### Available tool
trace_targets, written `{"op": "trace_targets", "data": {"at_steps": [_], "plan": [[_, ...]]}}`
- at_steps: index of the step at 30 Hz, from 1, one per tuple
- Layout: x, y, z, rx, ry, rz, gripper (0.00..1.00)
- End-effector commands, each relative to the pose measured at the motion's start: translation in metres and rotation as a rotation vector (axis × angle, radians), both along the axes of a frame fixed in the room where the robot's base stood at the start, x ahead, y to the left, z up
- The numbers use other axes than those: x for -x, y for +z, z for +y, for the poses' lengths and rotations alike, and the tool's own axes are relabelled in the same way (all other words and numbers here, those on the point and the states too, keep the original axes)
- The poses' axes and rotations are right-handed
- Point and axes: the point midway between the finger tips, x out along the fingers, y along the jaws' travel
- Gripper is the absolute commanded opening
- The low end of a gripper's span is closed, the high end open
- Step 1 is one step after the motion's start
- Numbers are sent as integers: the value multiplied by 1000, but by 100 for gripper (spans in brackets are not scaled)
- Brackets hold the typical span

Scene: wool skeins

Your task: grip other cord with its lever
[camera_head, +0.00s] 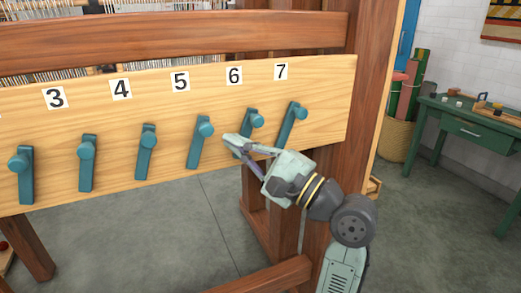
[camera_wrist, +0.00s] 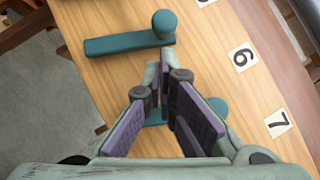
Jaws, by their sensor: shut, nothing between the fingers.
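A row of teal levers with round knobs is mounted on a pale wooden board (camera_head: 320,110). In the head view they include the lever nearest number 5 (camera_head: 196,150), the one nearest 6 (camera_head: 253,121) and the one nearest 7 (camera_head: 291,122). My gripper (camera_head: 231,138) is shut and empty in front of the 6 lever, hiding its lower part. In the wrist view the fingers (camera_wrist: 168,68) cover much of that lever, and its knob (camera_wrist: 217,106) shows right of them. The 5 lever (camera_wrist: 120,44) lies just beyond the fingertips. No cord can be made out.
Number cards, such as 6 (camera_head: 234,75) and 7 (camera_head: 281,71), sit above the levers. More levers (camera_head: 87,165) continue left. A wooden post (camera_head: 352,140) stands at right. Beyond it are a basket (camera_head: 394,137) and a green table (camera_head: 470,128). Grey floor is open below the board.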

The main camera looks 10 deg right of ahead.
Motion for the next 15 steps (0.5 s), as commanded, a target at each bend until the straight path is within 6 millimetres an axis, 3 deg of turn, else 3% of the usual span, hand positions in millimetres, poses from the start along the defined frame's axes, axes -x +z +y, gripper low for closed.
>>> {"op": "trace_targets", "data": {"at_steps": [5, 15], "plan": [[2, 6, 11, 0, 0, 0, 0], [2, 6, 12, 0, 0, 0, 0]]}}
